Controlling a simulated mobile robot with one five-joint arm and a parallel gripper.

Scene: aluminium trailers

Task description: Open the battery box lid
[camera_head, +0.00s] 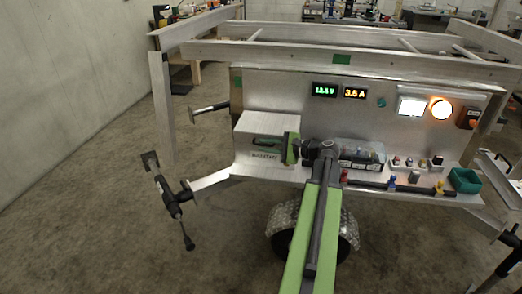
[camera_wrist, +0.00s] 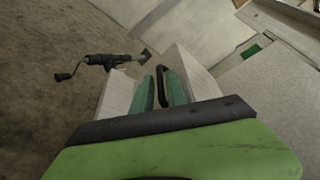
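The battery box (camera_head: 262,124) is a silver metal box on the left of the trailer's front shelf, with a dark label on its front. Its top lies flat and the lid looks closed. My gripper (camera_head: 268,143) is at the box's front face, its fingers pointing left. In the wrist view, the two green fingers (camera_wrist: 160,90) stand close together. A black bar-like part (camera_wrist: 163,84), perhaps the lid's handle, shows between them, close to the right finger. The box (camera_wrist: 195,73) shows pale behind the fingers. Whether the fingers grip the bar is unclear.
Right of the box are a clear-lidded case (camera_head: 358,156), small coloured parts and a green bin (camera_head: 465,180). The panel (camera_head: 290,85) with lit displays rises behind. A crank jack (camera_head: 170,197) stands at left; the floor there is clear.

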